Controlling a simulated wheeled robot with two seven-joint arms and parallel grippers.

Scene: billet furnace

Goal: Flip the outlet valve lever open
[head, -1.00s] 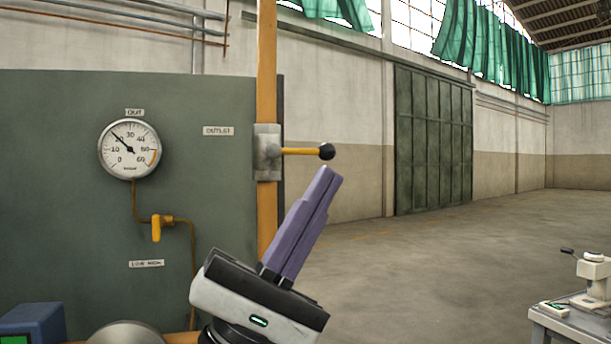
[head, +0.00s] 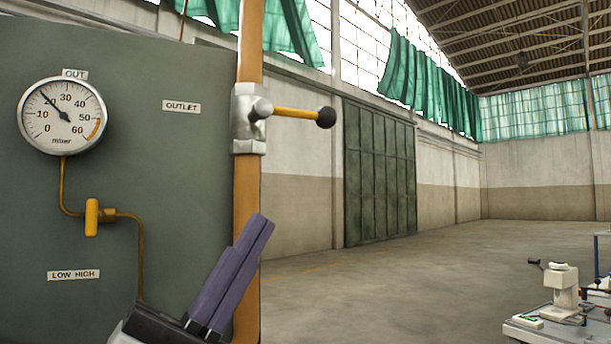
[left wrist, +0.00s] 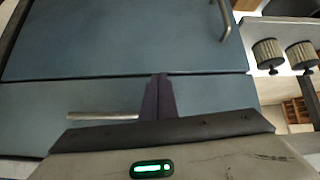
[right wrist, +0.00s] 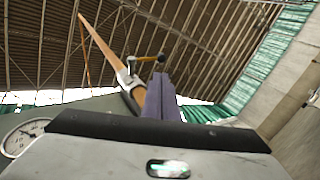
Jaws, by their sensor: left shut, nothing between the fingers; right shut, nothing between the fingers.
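The outlet valve lever (head: 293,113) is a short yellow bar with a black ball at its end. It sticks out level to the right from a silver valve body (head: 246,135) on a vertical orange pipe. An OUTLET label (head: 182,107) is on the panel to its left. My right gripper (head: 262,222) is shut and empty, below and left of the black ball, apart from the lever, its purple fingers pointing up and right. The right wrist view shows the lever (right wrist: 148,58) just beyond the fingertips. My left gripper (left wrist: 158,76) is shut and empty before blue-grey drawers.
A grey-green panel (head: 170,190) stands at the left with a round gauge (head: 62,116) and a small yellow valve handle (head: 91,217). A bench (head: 545,331) with equipment is at the lower right. The floor between is clear.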

